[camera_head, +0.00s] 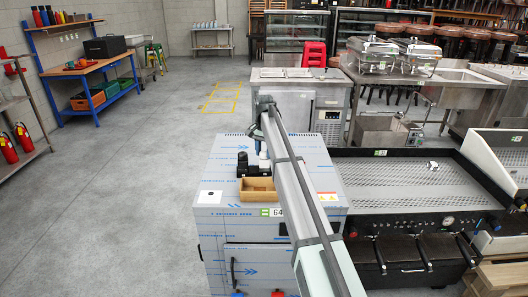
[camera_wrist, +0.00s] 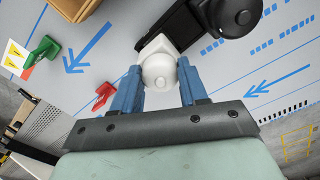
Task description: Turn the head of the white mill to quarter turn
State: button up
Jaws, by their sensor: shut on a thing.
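The white mill (camera_wrist: 157,46) stands on the blue-marked cabinet top, with a rounded white head (camera_wrist: 160,73) and a squarish white body. My gripper (camera_wrist: 158,78) is shut on the head, one blue finger on each side of it, in the wrist view. In the head view my gripper (camera_head: 257,134) is above the cabinet top and my arm hides most of the mill. No clear mark of the head's angle shows.
A black mill (camera_wrist: 236,14) stands close to the white one. A wooden box (camera_head: 258,190) sits on the cabinet top (camera_head: 222,172) in front of the mills. Green (camera_wrist: 42,57) and red (camera_wrist: 103,96) items show in the wrist view. A griddle (camera_head: 400,183) is at right.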

aim_at(264, 152)
jog(key=o, duration=1.1)
jog(key=shift+c, duration=0.2)
jog(key=shift+r, duration=0.1)
notch_tip(264, 152, up, 14)
jog(key=shift+f, duration=0.2)
